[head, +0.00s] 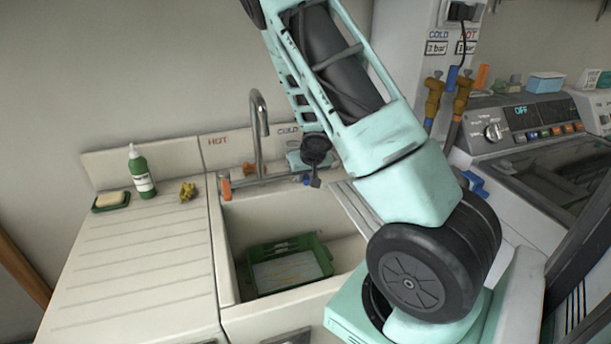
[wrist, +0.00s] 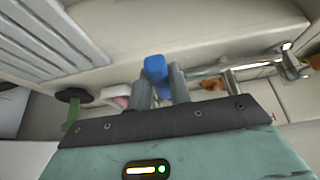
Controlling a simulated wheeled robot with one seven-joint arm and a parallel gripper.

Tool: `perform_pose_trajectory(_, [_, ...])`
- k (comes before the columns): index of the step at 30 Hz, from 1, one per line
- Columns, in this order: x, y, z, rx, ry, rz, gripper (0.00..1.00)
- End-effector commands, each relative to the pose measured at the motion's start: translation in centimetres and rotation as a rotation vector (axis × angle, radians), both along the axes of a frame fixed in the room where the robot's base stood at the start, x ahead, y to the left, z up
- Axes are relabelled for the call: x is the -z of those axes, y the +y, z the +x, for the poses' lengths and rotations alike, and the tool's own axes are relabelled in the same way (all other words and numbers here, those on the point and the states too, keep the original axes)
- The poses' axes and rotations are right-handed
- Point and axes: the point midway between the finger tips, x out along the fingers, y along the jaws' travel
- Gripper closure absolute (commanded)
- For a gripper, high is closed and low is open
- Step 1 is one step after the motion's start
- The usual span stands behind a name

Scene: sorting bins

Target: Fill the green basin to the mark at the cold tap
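The green basin (head: 312,249) sits upright on the floor of the white sink (head: 229,262). Pale marks show on its inner far wall. I cannot tell the water level in it. The blue cold tap handle (head: 306,181) is at the sink's back right, below the COLD label (head: 288,131). My gripper (head: 315,183) points down beside it. In the wrist view the blue handle (wrist: 155,67) lies between my two grey fingers (wrist: 160,82); whether they press on it I cannot tell. No stream shows below the spout (head: 259,97).
The orange hot tap handle (head: 225,187) stands at the sink's back left. A green bottle (head: 141,173), soap in a dish (head: 111,200) and a yellow item (head: 187,190) stand on the drainboard (head: 135,260). A machine marked OFF (head: 530,122) is at right.

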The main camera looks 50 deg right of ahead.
Motion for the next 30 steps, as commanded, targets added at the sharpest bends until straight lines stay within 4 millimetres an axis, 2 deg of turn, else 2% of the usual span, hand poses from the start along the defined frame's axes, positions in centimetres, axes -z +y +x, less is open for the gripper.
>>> perform_pose_trajectory(5, [-0.2,-0.4,-0.2,-0.03,0.001,0.0,0.95])
perform_pose_trajectory(16, [-0.3,-3.2,-1.2,-0.326,-0.001,0.0,0.95])
perform_pose_trajectory(30, [-0.3,-3.5,-1.3,-0.37,-0.003,0.001,0.95])
